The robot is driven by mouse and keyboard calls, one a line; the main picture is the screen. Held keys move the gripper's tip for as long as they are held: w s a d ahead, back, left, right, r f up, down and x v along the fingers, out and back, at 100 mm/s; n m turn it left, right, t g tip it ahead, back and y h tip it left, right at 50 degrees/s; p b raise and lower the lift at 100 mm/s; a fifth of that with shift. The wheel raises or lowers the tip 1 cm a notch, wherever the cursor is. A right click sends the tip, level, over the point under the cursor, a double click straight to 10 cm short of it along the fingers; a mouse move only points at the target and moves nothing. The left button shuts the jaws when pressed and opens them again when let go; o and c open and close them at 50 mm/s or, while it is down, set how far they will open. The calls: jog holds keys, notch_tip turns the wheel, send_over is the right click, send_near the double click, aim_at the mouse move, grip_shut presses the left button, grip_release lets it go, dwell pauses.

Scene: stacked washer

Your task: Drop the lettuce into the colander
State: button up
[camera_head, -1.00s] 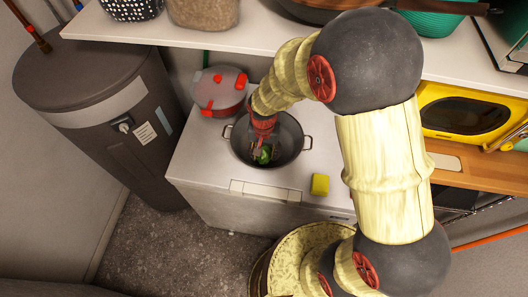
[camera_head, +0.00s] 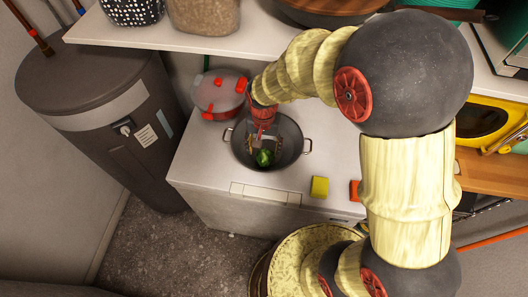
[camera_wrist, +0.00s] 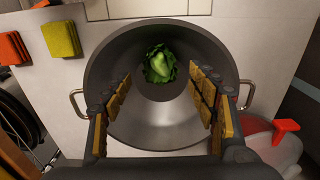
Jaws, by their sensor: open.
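The lettuce (camera_head: 264,158) is a small green head. It lies at the bottom of the dark grey colander (camera_head: 290,135), and the wrist view shows it there (camera_wrist: 159,66) near the wall at the top of the picture. The colander has a handle on each side and stands on the white appliance top. My gripper (camera_head: 262,143) is above the colander. In the wrist view its two padded fingers (camera_wrist: 163,95) are wide apart with nothing between them, and the lettuce is apart from them.
A yellow sponge (camera_head: 319,187) and a red-orange block (camera_head: 355,190) lie to the right. A shelf (camera_head: 200,38) runs behind, and a dark cylindrical tank (camera_head: 95,105) stands at left.

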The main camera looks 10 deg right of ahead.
notch_tip(320, 180, up, 7)
notch_tip(320, 180, up, 12)
jog(key=n+t, duration=0.2)
send_over(264, 157)
jog(key=s+d, duration=0.5)
jog(key=s, duration=0.1)
jog(key=s+d+r+n+t, duration=0.2)
jog(key=s+d+r+t, duration=0.1)
jog(key=s+r, duration=0.4)
jog(key=s, duration=0.3)
jog(key=shift+d, duration=0.35)
notch_tip(264, 157, down, 10)
jog(key=b, duration=1)
